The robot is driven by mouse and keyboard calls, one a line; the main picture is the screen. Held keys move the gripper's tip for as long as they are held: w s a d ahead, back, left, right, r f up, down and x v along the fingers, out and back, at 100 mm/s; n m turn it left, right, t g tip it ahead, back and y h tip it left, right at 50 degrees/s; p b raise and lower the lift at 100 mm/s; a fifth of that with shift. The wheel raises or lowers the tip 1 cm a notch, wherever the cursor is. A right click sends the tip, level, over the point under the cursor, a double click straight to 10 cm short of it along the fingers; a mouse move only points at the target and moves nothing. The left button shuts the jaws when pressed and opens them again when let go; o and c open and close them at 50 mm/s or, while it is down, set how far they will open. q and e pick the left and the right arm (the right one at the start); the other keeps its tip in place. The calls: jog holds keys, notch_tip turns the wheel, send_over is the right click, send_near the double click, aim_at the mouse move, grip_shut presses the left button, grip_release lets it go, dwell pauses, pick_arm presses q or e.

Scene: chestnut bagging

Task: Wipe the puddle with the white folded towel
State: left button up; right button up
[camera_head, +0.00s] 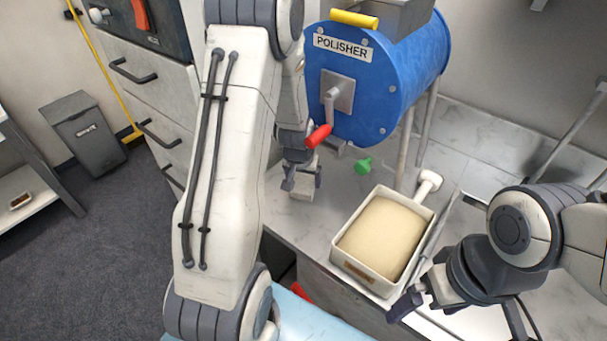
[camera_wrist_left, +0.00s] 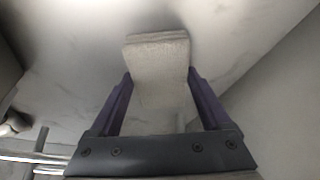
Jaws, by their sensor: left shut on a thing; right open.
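The white folded towel (camera_wrist_left: 158,62) is a small pale block between the two fingers of my left gripper (camera_wrist_left: 160,82) in the left wrist view. In the head view, my left gripper (camera_head: 302,176) points down below the blue polisher, and the towel (camera_head: 301,193) shows under it at the grey counter. I cannot tell if the towel touches the counter. My right gripper (camera_head: 455,311) is open and empty at the counter's front, right of the tray. I cannot make out the puddle in either view; my left arm and the towel hide part of the counter.
The blue polisher (camera_head: 372,75) with a red-handled crank stands behind my left gripper. A white tray of pale grains (camera_head: 355,264) sits to the right. A green piece (camera_head: 364,165) lies between them. Drawers (camera_head: 150,95) and a grey bin (camera_head: 88,135) are at left.

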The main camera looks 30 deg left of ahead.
aim_at(293, 193)
pick_arm(q)
jog(key=shift+s+f, duration=0.3)
jog(key=shift+s, duration=0.55)
jog(key=shift+s+f+b, duration=0.1)
jog(key=shift+s+b, duration=0.25)
jog(key=shift+b, duration=0.85)
jog(key=shift+s+a+r+b, duration=0.1)
jog(key=shift+s+r+b, duration=0.1)
jog(key=shift+s+b, duration=0.2)
jog(key=shift+s+a+f+b, duration=0.1)
jog(key=shift+s+a+b, duration=0.05)
jog(key=shift+s+b, duration=0.8)
jog(key=shift+s+a+r+b, duration=0.1)
jog(key=shift+s+r+b, duration=0.15)
jog(key=shift+s+b, duration=0.3)
jog(key=shift+s+a+b, duration=0.15)
jog(key=shift+s+b, duration=0.35)
jog(key=shift+s, duration=0.15)
jog(key=shift+s+a+r+b, duration=0.15)
jog(key=shift+s+b, duration=0.35)
jog(key=shift+s, duration=0.45)
jog(key=shift+s+a+f+b, duration=0.1)
jog(key=shift+s+f+b, duration=0.1)
jog(key=shift+s+b, duration=0.5)
jog(key=shift+s+a+b, duration=0.1)
jog(key=shift+s+b, duration=0.25)
jog(key=shift+s, duration=0.5)
jog(key=shift+r, duration=0.1)
